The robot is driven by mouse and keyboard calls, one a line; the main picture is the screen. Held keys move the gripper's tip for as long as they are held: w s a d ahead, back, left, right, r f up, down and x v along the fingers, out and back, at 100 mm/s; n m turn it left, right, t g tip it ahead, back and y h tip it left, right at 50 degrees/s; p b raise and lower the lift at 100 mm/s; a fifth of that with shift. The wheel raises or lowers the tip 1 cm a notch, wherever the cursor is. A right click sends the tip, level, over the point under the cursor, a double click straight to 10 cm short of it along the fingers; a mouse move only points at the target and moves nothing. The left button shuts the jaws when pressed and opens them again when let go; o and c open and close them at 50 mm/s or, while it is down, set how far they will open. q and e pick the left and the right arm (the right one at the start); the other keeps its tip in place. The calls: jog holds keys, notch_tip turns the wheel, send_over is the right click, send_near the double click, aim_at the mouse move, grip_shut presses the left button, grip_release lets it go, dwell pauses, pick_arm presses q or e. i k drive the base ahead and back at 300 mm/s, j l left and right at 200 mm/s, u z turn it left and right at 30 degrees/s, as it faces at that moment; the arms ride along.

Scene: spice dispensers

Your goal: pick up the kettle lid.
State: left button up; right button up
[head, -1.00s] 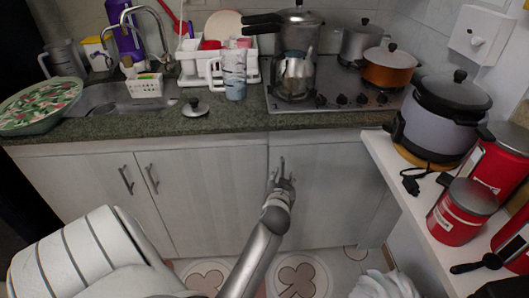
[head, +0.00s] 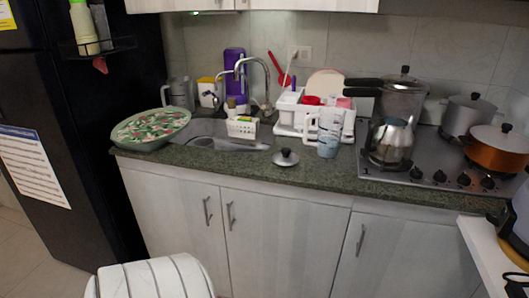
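The kettle lid (head: 286,157), a small grey disc with a dark knob, lies knob up on the green stone counter near its front edge. The metal kettle (head: 391,143) stands on the stove to the right of the lid. Neither of my grippers shows in the head view now.
A patterned mug (head: 330,134) stands right of the lid, with a white dish rack (head: 290,122) behind. The sink (head: 205,132), a small white basket (head: 242,127) and a floral tray (head: 150,126) are left. A dark fridge (head: 60,150) borders the left. Counter around the lid is clear.

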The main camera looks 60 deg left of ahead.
aim_at(284, 158)
jog(key=j+u, duration=0.1)
jog(key=u, duration=0.3)
jog(key=i+u, duration=0.1)
jog(key=u, duration=0.3)
jog(key=i+j+u, duration=0.1)
jog(key=u, duration=0.7)
jog(key=i+u, duration=0.1)
jog(key=i, duration=0.15)
